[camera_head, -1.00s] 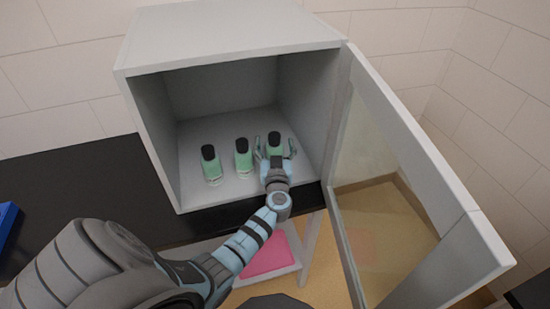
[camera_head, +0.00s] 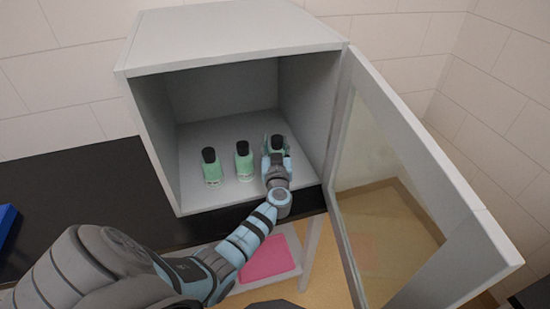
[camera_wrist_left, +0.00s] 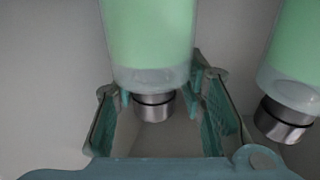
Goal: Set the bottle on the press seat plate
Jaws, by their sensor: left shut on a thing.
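My left gripper (camera_head: 276,150) is inside the open cabinet, shut on the rightmost green bottle (camera_head: 278,141), which has a black cap and stands upright. The fingers hide much of its body in the head view. In the left wrist view the held bottle (camera_wrist_left: 152,35) shows its green body, clear end and silver neck part between the two fingers (camera_wrist_left: 157,103). I cannot tell whether it is lifted off the cabinet floor. The press seat plate is not seen in these frames. My right gripper is not in view.
Two more green bottles, the middle one (camera_head: 243,162) and the left one (camera_head: 211,168), stand left of the gripper. A neighbouring bottle (camera_wrist_left: 297,45) is close in the wrist view. The cabinet (camera_head: 230,28) has side walls, and its glass door (camera_head: 385,170) stands open at right.

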